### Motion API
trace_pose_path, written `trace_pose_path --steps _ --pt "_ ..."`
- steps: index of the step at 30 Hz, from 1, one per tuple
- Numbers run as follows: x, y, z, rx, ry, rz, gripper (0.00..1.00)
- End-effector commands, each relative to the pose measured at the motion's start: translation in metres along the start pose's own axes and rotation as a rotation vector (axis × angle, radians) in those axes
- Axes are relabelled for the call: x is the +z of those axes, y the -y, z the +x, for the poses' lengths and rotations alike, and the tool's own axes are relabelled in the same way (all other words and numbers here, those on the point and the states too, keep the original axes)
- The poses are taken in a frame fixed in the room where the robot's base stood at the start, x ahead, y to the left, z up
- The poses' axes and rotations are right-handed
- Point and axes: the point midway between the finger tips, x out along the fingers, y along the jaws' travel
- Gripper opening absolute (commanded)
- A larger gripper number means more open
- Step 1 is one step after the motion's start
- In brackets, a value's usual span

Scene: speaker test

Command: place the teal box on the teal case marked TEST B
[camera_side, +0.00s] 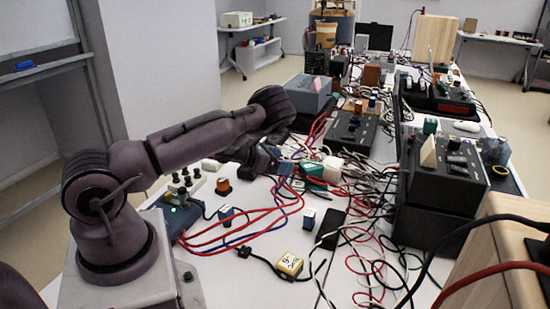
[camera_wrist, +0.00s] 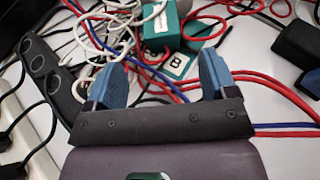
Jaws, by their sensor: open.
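In the wrist view a teal box (camera_wrist: 161,28) with a pale face stands among cables at the top middle. Just below it is a flat teal and white case (camera_wrist: 180,64) with a black letter B; the rest of its marking is not readable. I cannot tell whether the box touches the case. My gripper (camera_wrist: 160,62) is open, its blue fingers apart on either side of the case in the picture, and it holds nothing. In the side view my gripper (camera_side: 279,160) is low over the table, beside a teal object (camera_side: 312,170) among the cables.
Red and blue cables cross the table (camera_side: 270,222) and run around the teal things. A dark power strip (camera_wrist: 48,75) lies left in the wrist view. Black instruments (camera_side: 438,185) stand at the right in the side view. A yellow and white block (camera_side: 289,265) lies in front.

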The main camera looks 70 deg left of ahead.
Motion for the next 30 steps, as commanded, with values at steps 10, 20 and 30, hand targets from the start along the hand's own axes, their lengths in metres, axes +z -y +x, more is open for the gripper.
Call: trace_pose_path --steps 10,20,30 --pt "0.097 -0.003 -0.008 0.29 0.146 -0.67 0.78" --pt "0.18 0.072 -0.063 0.455 0.223 -1.734 0.78" --pt "0.21 0.208 -0.181 0.652 0.044 -2.586 0.78"
